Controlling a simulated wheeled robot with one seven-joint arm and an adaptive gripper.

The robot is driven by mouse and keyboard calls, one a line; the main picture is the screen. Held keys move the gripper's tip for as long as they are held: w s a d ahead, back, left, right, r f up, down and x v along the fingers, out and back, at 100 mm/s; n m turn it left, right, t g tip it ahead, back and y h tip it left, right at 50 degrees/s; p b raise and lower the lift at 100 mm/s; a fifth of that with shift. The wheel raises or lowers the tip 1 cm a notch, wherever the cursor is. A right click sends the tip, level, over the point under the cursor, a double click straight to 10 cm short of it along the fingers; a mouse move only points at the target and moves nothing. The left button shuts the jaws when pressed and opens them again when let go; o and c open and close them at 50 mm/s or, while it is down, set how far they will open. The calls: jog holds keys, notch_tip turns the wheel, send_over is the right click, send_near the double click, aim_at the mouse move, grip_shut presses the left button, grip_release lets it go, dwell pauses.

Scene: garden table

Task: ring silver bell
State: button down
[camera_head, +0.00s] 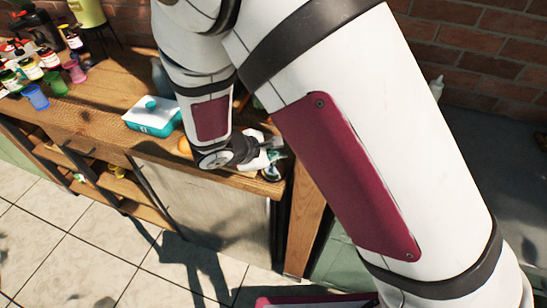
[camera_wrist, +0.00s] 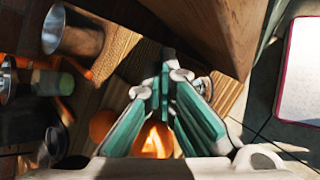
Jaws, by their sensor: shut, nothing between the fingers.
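My gripper (camera_head: 278,156) is low over the front right corner of the wooden table in the head view, partly hidden by my arm. In the wrist view its teal-padded fingers (camera_wrist: 171,82) are closed together with nothing held. A small shiny silvery thing (camera_wrist: 204,87) shows just right of the fingertips and is partly covered by them. It may be the silver bell, but its full shape is hidden. A small round dark and shiny thing (camera_head: 270,174) by the gripper in the head view may be the same one. I cannot tell whether the fingers touch it.
A teal and white box (camera_head: 153,116) stands left of my arm. Paint bottles and coloured cups (camera_head: 38,97) stand at the far left. In the wrist view, a metal cup (camera_wrist: 72,36), a green-labelled jar (camera_wrist: 52,82) and orange round things (camera_wrist: 102,123) are left of the fingers.

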aim_at(275, 162)
jog(key=shift+r, duration=0.1)
jog(key=shift+r+p, duration=0.3)
jog(key=shift+r, duration=0.25)
notch_tip(275, 162, up, 6)
jog(key=shift+f+p, duration=0.1)
jog(key=shift+p, duration=1.15)
dwell(0.3)
